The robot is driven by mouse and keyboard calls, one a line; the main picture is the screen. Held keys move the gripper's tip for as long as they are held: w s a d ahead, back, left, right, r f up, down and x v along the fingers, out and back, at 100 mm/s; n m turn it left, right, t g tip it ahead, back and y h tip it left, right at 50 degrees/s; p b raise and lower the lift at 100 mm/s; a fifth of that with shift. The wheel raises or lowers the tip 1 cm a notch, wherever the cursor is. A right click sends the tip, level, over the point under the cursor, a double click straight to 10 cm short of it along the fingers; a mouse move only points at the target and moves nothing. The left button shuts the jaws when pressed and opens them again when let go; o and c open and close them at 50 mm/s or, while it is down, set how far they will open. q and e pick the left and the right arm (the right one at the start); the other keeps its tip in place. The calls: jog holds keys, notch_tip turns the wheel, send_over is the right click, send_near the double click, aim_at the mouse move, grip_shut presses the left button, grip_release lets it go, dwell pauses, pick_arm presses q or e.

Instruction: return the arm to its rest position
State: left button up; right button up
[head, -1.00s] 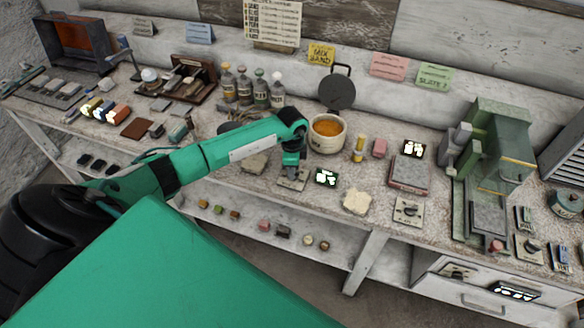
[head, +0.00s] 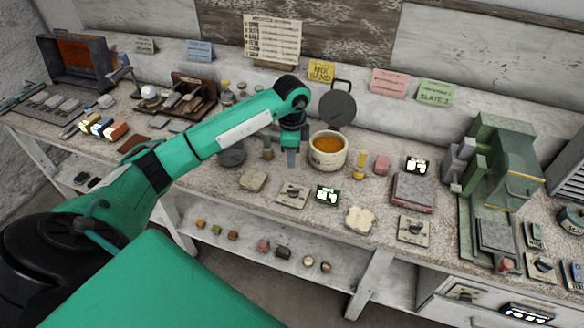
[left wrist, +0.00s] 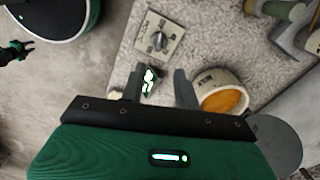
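My left arm reaches over the bench in the head view. Its left gripper (head: 291,158) points down above the bench, just left of the white tub of orange powder (head: 328,151). In the left wrist view the left gripper (left wrist: 158,88) has its two fingers apart with nothing between them. Beyond the fingers show a small lit display (left wrist: 148,80) and a tile with a knob (left wrist: 160,37). A small dark part with a green light (left wrist: 15,50), possibly my right gripper, shows at the left edge there. Its fingers are too small to judge.
The tub and a dark round pan (head: 338,104) stand close to the gripper. Several bottles are partly hidden behind my arm. A green machine (head: 497,165) stands at the right. The knob tile (head: 291,195) and display (head: 327,195) lie in front of the gripper.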

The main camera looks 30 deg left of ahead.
pick_arm(q)
jog(key=shift+r, duration=0.35)
